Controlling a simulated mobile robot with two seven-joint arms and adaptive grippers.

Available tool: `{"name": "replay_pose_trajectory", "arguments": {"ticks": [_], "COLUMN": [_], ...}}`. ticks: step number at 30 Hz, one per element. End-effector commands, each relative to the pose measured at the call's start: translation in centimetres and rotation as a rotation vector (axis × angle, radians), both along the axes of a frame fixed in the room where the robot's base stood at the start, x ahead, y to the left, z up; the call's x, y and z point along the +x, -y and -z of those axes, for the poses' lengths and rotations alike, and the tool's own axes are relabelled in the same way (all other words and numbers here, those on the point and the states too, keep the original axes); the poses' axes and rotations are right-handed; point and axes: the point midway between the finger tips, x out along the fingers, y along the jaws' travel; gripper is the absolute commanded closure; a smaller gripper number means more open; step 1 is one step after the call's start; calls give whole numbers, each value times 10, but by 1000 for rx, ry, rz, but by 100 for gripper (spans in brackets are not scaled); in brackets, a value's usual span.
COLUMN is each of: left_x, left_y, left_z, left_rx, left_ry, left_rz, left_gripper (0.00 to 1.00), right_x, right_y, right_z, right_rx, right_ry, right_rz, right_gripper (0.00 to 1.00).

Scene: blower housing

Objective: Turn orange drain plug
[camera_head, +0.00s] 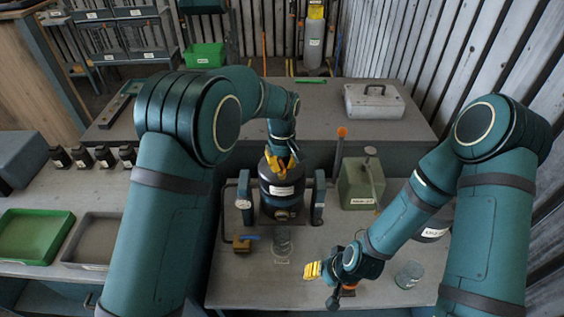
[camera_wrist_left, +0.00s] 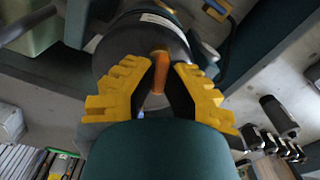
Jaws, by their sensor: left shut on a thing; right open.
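The blower housing (camera_head: 283,197) is a dark upright cylinder with a white label, standing on the bench between two dark posts. My left gripper (camera_head: 283,166) is at its top, with yellow fingers reaching down. In the left wrist view, the orange drain plug (camera_wrist_left: 160,73) sits between the fingers of my left gripper (camera_wrist_left: 160,82), against the dark housing (camera_wrist_left: 135,42). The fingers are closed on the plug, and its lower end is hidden. My right gripper (camera_head: 312,270) is open, with yellow fingers over the front of the bench, apart from the housing.
A brass valve with a blue handle (camera_head: 243,243) and a clear glass vessel (camera_head: 282,242) stand before the housing. Another glass (camera_head: 409,275) is front right. A green can (camera_head: 358,188) stands right of the housing. A grey case (camera_head: 374,101) lies behind.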

Motion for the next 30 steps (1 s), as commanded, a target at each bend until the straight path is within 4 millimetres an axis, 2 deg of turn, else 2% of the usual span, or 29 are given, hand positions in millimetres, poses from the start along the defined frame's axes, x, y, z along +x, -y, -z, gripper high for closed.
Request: {"name": "replay_pose_trajectory", "arguments": {"ticks": [18, 30], "left_x": [-1, -1], "left_y": [0, 0], "left_z": [1, 1], "left_rx": [4, 3], "left_ry": [-3, -2], "left_rz": [-583, -872], "left_gripper": [100, 100], "right_x": [-1, -1], "right_y": [1, 2], "right_z": [-19, -30], "right_rx": [3, 5], "right_ry": [1, 1], "right_rz": [0, 0], "right_gripper": [53, 53]}}
